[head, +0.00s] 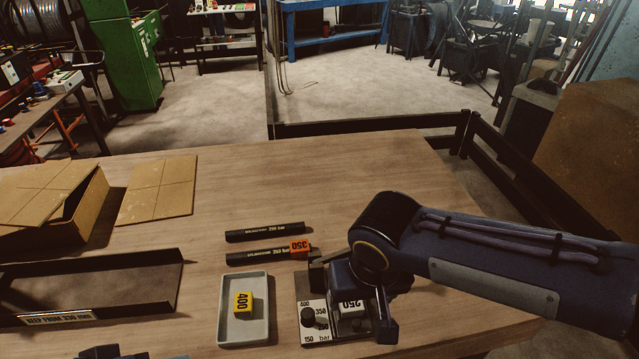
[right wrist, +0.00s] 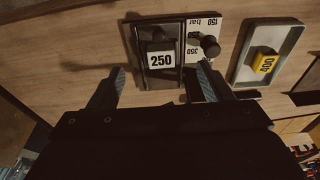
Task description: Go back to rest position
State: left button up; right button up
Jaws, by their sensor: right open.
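My right gripper (head: 362,318) is over the crimper at the table's front. In the right wrist view the gripper (right wrist: 160,82) is open, with its two fingers spread and nothing between them. A pale block marked 250 (right wrist: 161,60) sits in the dark frame of the crimper, just beyond the fingertips; the block also shows in the head view (head: 351,304). The crimper's white dial plate (head: 315,334) has a black knob (head: 307,316). Dark parts at the bottom left edge of the head view seem to be my left gripper (head: 135,355), mostly cut off.
A grey tray (head: 227,333) holds a yellow 400 block (head: 243,302). Two black hoses lie behind it, the rear one (head: 265,232) bare, the nearer one (head: 255,257) with an orange 350 block (head: 300,248). A dark open holder (head: 160,270) and cardboard box (head: 92,208) stand left.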

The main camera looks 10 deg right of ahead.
jog(key=s+d+m+t+y, duration=0.1)
jog(key=s+d+t+y, duration=0.2)
jog(key=s+d, duration=0.5)
jog(key=shift+d+f+m+y, duration=0.4)
jog(key=shift+d, duration=0.2)
